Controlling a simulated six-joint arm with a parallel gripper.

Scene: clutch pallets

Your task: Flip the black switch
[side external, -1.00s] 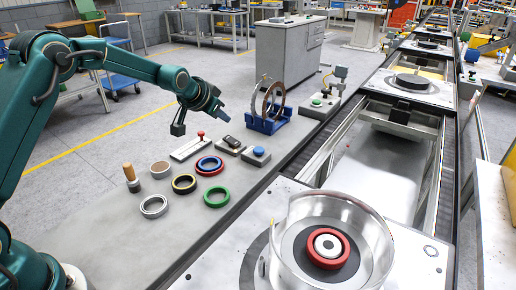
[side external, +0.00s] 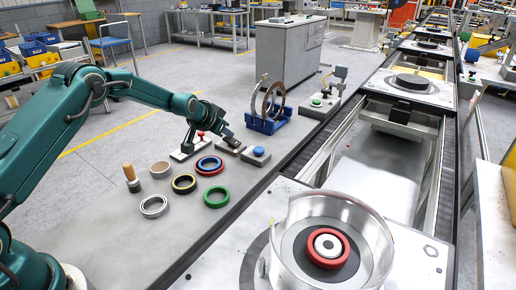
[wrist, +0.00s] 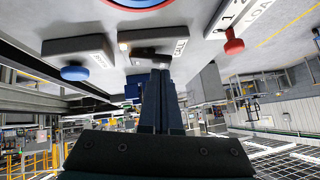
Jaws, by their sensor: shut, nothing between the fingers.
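The black switch (wrist: 150,55) is a dark rocker on a small grey box (wrist: 178,44) with lettering on its side. In the wrist view the box hangs at the top of the picture. My gripper (wrist: 160,73) is shut and empty, its fingertips right at the switch and overlapping its edge; I cannot tell whether they touch. In the side view my gripper (side external: 229,136) comes down over the box and hides most of the switch, so its tilt is unclear.
The blue button (side external: 259,151) on its grey box stands close at the right. The red-knobbed lever (side external: 201,134) is just left. Several coloured rings, such as the green ring (side external: 216,196), lie in front. A blue stand (side external: 268,123) holding upright rings is behind.

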